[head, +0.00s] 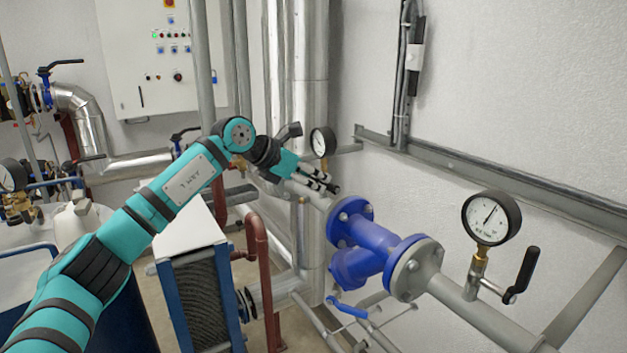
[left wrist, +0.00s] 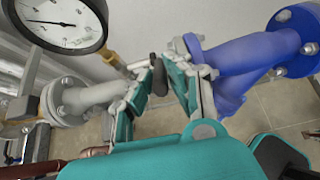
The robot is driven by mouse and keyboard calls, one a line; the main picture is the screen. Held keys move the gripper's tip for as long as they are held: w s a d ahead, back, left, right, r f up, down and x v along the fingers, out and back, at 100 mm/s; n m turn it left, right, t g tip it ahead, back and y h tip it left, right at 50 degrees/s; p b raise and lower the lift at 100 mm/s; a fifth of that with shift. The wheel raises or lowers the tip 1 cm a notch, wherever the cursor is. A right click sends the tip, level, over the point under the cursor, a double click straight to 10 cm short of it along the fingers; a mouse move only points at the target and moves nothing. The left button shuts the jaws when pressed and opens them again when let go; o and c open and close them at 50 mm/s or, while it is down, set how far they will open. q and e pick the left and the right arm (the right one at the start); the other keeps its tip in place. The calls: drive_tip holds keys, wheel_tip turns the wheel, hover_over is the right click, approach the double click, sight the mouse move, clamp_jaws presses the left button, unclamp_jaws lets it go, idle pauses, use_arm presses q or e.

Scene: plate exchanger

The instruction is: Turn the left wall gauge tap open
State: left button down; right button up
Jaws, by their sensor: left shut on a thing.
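The left wall gauge (head: 323,142) is a round black-rimmed dial at the pipe, just beyond my left gripper. It is large at the top left of the left wrist view (left wrist: 60,20). Its brass stem (left wrist: 108,58) leads to a small tap whose black handle (left wrist: 158,76) stands between my fingers. My left gripper (head: 322,182) is shut on this handle, also seen in the left wrist view (left wrist: 172,84). In the head view the handle is hidden by the gripper. My right gripper is not in view.
A blue flanged valve (head: 365,245) sits on the pipe right beside my left gripper. A second wall gauge (head: 491,217) with a black tap handle (head: 524,270) is further right. A plate exchanger (head: 200,300) stands below my arm. A grey rail (head: 500,180) crosses the wall.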

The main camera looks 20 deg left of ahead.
use_arm(q)
drive_tip(key=shift+r, duration=0.15)
drive_tip(key=c, duration=1.3)
unclamp_jaws()
drive_tip(key=v, duration=1.1)
drive_tip(key=shift+s+a+r, duration=0.2)
drive_tip(key=shift+s+r, duration=0.05)
